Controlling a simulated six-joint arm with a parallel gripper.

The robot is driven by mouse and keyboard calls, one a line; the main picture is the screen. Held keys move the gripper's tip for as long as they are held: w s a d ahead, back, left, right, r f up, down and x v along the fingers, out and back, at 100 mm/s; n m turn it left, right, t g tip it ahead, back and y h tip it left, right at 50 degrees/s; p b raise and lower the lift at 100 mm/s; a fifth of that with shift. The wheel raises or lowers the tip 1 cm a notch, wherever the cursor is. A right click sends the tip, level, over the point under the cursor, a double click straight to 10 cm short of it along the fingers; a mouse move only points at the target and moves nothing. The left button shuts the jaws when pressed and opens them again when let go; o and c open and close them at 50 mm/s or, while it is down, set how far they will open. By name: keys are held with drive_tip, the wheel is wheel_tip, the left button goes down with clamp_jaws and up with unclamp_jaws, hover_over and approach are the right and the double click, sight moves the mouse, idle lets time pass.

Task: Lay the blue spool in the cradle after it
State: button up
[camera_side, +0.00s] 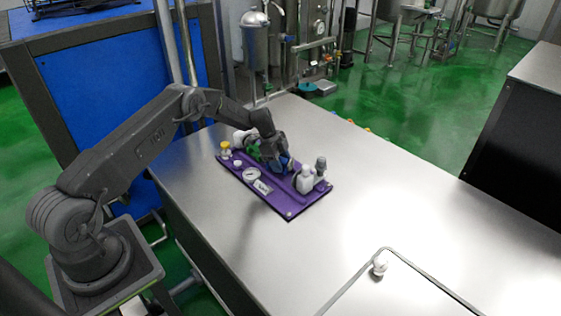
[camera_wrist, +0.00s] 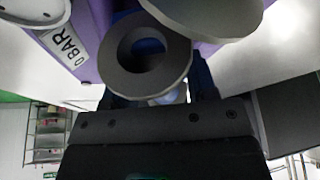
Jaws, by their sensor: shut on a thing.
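My gripper (camera_side: 274,150) is low over the purple board (camera_side: 284,206) on the steel table. It is shut on what looks like the blue spool (camera_side: 285,163), of which only a small blue patch shows in the side view. In the wrist view, a grey round end with a dark hole (camera_wrist: 160,82) sits between my dark fingers, and a second grey disc overlaps it above; I take them for the spool's ends. A green piece (camera_side: 253,152) is just left of my gripper. I cannot make out the cradle; my gripper hides that part of the board.

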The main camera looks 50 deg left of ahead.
drive_tip(key=o, duration=1.4)
drive_tip(key=shift+f, duration=0.1)
drive_tip(key=v, duration=1.3)
drive_tip(key=shift+a+r, duration=0.2)
drive_tip(key=s+d+r+n+y, duration=0.1)
drive_tip(key=s+d+r+n, duration=0.1)
drive_tip(key=s+d+r, duration=0.5)
drive_tip(key=s+d+r+n+y, duration=0.15)
drive_tip(key=d+r, duration=0.25)
drive_tip(key=r, duration=0.8)
drive_tip(key=s+d+r+n+t, duration=0.2)
drive_tip(key=s+d+r+n, duration=0.4)
drive_tip(key=s, duration=0.5)
drive_tip(key=s+d+n, duration=0.1)
drive_tip(key=s, duration=0.4)
drive_tip(key=s+d+n+t+y, duration=0.1)
drive_tip(key=s+d, duration=0.1)
drive_tip(key=s, duration=0.4)
drive_tip(key=s+d+f+n, duration=0.1)
drive_tip(key=s+d+n, duration=0.1)
drive_tip(key=s, duration=0.3)
drive_tip(key=shift+s+d+f+t+y, duration=0.15)
drive_tip(key=shift+s+t+y, duration=0.1)
drive_tip(key=shift+s+t, duration=0.15)
